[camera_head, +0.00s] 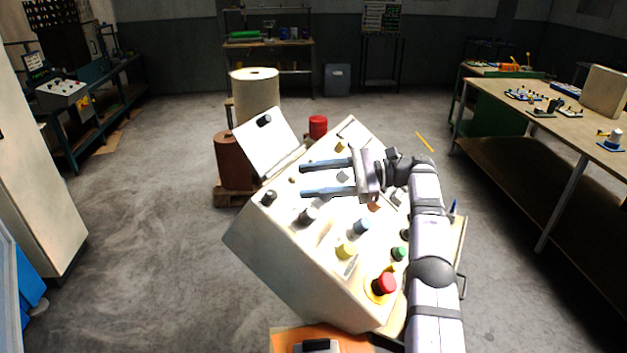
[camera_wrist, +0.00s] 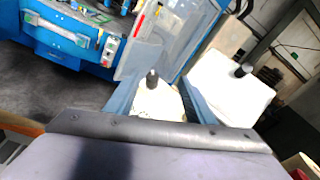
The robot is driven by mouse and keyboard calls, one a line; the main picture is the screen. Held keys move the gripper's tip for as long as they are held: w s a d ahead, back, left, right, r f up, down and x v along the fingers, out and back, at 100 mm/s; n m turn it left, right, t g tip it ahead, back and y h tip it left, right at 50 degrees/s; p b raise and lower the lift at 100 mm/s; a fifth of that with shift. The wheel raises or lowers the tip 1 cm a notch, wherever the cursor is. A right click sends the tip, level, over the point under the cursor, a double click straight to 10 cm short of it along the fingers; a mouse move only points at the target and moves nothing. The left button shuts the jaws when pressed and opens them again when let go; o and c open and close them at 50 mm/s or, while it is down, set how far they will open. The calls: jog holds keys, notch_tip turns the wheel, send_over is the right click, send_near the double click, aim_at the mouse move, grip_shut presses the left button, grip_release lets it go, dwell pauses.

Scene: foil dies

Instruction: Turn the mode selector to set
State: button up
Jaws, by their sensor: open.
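The pale control console (camera_head: 270,265) stands tilted in the middle of the head view, with several knobs and buttons on its sloping face. Black knobs (camera_head: 268,198) and (camera_head: 307,216) sit near its left edge. I cannot read labels, so I cannot tell which one is the mode selector. My gripper (camera_head: 303,181) is open and empty, its two fingers pointing left above the upper part of the face. In the wrist view, a black knob (camera_wrist: 152,78) on a pale surface shows between the fingers. My gripper and arm hide part of the face.
A raised pale flap (camera_head: 268,145) with a black handle stands at the console's upper left; it also shows in the wrist view (camera_wrist: 228,90). A red mushroom button (camera_head: 384,284) is at the lower right. Workbenches stand left and right. Open floor lies to the left.

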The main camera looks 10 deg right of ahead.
jog(key=shift+f, duration=0.1)
jog(key=shift+d, duration=0.35)
jog(key=s+d+r+m+t+y+b, duration=0.1)
jog(key=s+d+r+m+t+b, duration=0.15)
jog(key=r, duration=0.25)
jog(key=s+d+r+m+t+b, duration=0.1)
jog(key=s+r, duration=0.2)
jog(key=r, duration=0.2)
jog(key=f+m+t+h, duration=0.2)
jog(key=f+m, duration=0.1)
jog(key=f, duration=0.3)
jog(key=d+f+m+t+h, duration=0.1)
jog(key=f+m+t, duration=0.2)
jog(key=f, duration=0.4)
jog(key=s+f+m+t+h, duration=0.1)
jog(key=f+m+t+h, duration=0.1)
jog(key=f+m, duration=0.3)
jog(key=shift+d+f+t+h, duration=0.1)
jog(key=shift+f+t+h, duration=0.05)
jog(key=shift+f+t, duration=0.3)
jog(key=shift+d+f+t+h, duration=0.1)
jog(key=shift+f+t+h, duration=0.1)
jog(key=shift+f, duration=0.35)
